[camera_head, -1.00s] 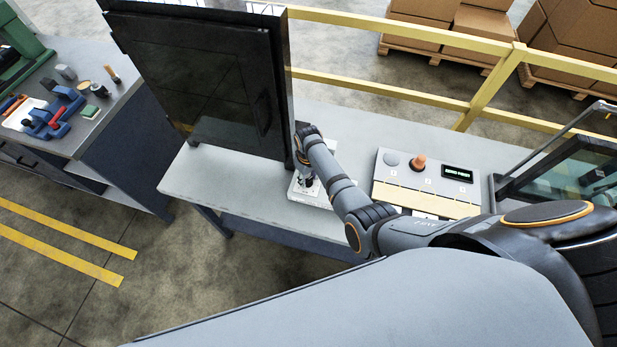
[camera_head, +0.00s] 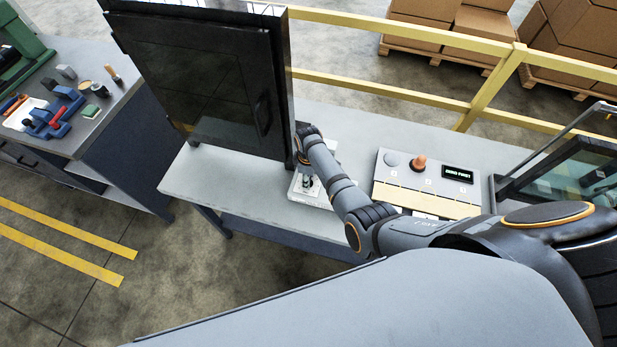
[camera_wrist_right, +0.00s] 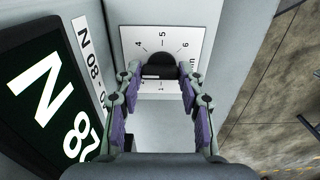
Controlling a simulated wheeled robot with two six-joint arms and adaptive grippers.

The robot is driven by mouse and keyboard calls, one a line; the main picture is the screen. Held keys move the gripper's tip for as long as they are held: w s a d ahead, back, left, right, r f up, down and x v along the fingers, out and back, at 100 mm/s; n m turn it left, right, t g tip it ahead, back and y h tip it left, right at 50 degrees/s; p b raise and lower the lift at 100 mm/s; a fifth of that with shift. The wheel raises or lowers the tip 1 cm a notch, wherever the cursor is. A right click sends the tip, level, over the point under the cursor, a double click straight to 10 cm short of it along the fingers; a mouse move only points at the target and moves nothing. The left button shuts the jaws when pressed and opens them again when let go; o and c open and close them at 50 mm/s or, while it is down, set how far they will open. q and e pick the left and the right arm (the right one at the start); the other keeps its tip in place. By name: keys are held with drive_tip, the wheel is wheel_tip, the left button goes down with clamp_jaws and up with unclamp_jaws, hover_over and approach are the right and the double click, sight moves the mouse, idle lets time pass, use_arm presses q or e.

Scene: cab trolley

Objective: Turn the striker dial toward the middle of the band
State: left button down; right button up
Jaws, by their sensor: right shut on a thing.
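The striker dial (camera_wrist_right: 162,66) is a black round knob on a white scale plate (camera_wrist_right: 130,42) in the right wrist view. My right gripper (camera_wrist_right: 160,78) is shut on the dial, one finger on each side. In the head view my right gripper (camera_head: 309,182) is small and partly hidden by my arm, at the white base (camera_head: 296,190) on the grey bench. The dial's pointer cannot be made out. My left gripper is not in view.
A large black cabinet (camera_head: 200,85) is beside my right wrist. To the right are a panel with an orange knob (camera_head: 419,164) and a screen (camera_head: 458,173), then a glass-sided frame (camera_head: 560,180).

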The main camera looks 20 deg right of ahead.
drive_tip(key=shift+w, duration=0.1)
drive_tip(key=o, duration=1.2)
drive_tip(key=shift+c, duration=0.2)
wheel_tip(320, 180, up, 12)
